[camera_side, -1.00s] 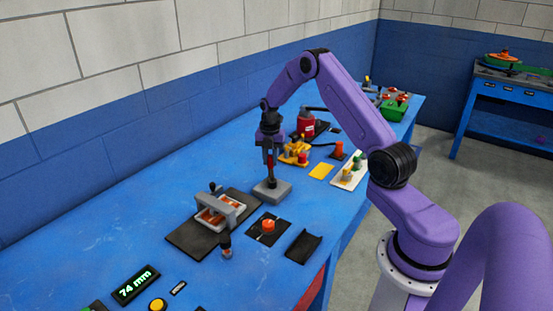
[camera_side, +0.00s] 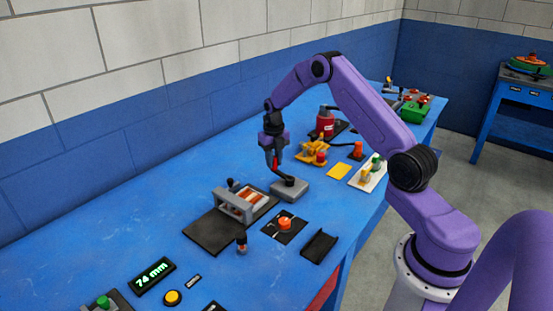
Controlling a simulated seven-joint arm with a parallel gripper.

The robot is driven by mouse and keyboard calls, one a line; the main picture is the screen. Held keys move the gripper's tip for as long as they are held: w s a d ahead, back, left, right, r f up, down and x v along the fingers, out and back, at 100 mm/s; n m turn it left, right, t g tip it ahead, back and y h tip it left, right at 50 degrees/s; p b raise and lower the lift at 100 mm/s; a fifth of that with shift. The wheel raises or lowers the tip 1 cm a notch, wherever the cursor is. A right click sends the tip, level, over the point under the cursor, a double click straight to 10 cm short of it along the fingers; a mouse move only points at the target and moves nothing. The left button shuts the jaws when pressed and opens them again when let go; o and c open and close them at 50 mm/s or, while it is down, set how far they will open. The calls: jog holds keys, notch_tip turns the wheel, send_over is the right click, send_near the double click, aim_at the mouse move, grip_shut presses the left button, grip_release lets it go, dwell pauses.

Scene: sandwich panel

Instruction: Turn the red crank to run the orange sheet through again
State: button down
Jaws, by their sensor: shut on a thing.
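My gripper (camera_side: 275,163) points down and is shut on the red crank handle (camera_side: 276,166), of which only a little shows between the fingers. The handle is up and left of a black post (camera_side: 289,181) on a grey base (camera_side: 291,193). The orange sheet (camera_side: 250,197) lies striped with white on a dark plate (camera_side: 207,235). It shows mainly on the right side of a grey bridge (camera_side: 234,207) that crosses the plate. What lies under the bridge is hidden.
An orange knob (camera_side: 285,223) on a black pad and a black tray (camera_side: 319,247) stand in front. A display (camera_side: 154,276) reads 74 mm. A yellow pad (camera_side: 339,171), an orange fixture and a red container stand behind.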

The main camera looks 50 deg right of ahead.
jog(key=shift+a, duration=0.2)
dwell(0.4)
jog(key=c, duration=0.9)
grip_release()
jog(key=shift+c, duration=0.2)
jog(key=shift+r, duration=0.1)
notch_tip(320, 180, up, 17)
jog(key=shift+r, duration=0.1)
